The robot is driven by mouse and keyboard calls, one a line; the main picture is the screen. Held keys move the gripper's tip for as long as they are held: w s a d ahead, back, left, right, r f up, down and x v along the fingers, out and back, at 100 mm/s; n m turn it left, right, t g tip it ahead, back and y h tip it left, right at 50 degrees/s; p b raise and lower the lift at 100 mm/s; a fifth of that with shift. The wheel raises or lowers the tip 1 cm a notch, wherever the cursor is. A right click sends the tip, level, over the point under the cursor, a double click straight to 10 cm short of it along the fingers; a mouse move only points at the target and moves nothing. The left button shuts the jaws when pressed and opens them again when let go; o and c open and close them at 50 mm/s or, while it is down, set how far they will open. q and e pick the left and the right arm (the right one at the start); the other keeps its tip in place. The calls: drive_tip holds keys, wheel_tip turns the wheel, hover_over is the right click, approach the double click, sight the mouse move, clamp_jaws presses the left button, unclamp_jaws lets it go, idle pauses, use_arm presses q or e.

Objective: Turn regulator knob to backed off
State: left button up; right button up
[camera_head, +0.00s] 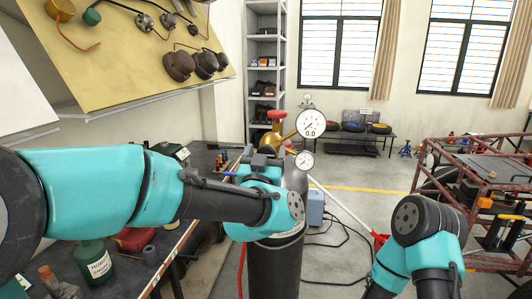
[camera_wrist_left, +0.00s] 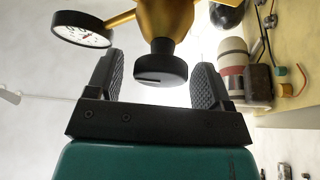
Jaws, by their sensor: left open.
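The regulator knob (camera_wrist_left: 160,70) is black and round, with a slot-like mark on its face. It sits at the end of the brass regulator body (camera_wrist_left: 166,16). My left gripper (camera_wrist_left: 154,76) is open, with one ridged finger on each side of the knob and a visible gap on both sides. In the head view the brass regulator (camera_head: 280,138) stands on the gas cylinder (camera_head: 276,265), and my left gripper (camera_head: 264,162) is just below it. The knob is hidden there. The upper gauge (camera_head: 310,123) reads 0.0. My right gripper is out of frame.
A red handwheel (camera_head: 277,115) tops the regulator and a lower gauge (camera_head: 304,160) hangs close to my left wrist. A workbench (camera_head: 176,235) with bottles is at left, under a yellow parts board (camera_head: 130,60). A red kart frame (camera_head: 480,150) stands at right.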

use_arm(q)
drive_tip(key=shift+w+d+r, duration=0.1)
drive_tip(key=shift+w+r, duration=0.05)
drive_tip(key=shift+w, duration=0.15)
drive_tip(key=shift+c, duration=0.4)
drive_tip(key=c, duration=0.8)
